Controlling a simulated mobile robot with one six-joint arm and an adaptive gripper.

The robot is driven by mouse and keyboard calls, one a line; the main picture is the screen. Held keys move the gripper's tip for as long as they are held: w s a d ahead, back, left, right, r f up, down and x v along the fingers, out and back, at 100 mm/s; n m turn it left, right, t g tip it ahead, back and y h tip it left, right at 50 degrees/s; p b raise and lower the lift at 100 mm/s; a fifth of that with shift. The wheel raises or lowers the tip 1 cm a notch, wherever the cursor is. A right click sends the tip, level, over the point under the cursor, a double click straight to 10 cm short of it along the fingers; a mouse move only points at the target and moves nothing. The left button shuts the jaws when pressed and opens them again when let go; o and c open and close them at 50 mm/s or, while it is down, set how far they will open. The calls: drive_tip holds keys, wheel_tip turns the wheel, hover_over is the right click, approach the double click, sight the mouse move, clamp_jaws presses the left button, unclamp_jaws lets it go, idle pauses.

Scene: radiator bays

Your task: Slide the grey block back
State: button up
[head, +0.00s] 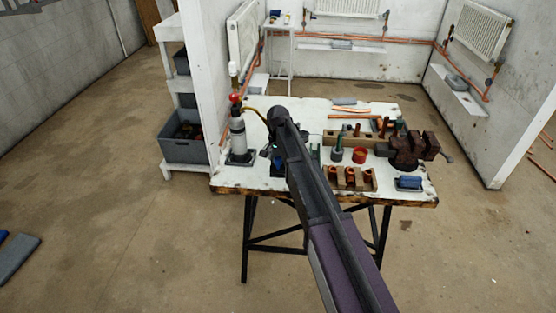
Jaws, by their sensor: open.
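Several grey pieces could be the grey block, and I cannot tell which one it is. One flat grey piece (345,101) lies at the back edge of the white workbench (300,108). Another grey block (456,82) sits on the ledge under the right-hand radiator. A smaller grey piece (341,44) lies on the ledge under the back radiator. My arm reaches over the bench from the lower right. My gripper (273,152) is open over the left part of the bench, small and partly hidden by my arm. It appears apart from these grey pieces.
A grey bottle with a red knob (237,125) stands at the bench's left edge. A dark vise (408,148), a red cup (359,155), a wooden fitting holder (347,178) and a blue item (409,183) crowd the right. Shelves with a grey bin (184,150) stand left.

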clamp_jaws()
drive_tip(key=shift+w+d, duration=0.1)
drive_tip(key=shift+w, duration=4.7)
unclamp_jaws()
drive_tip(key=shift+s, duration=0.15)
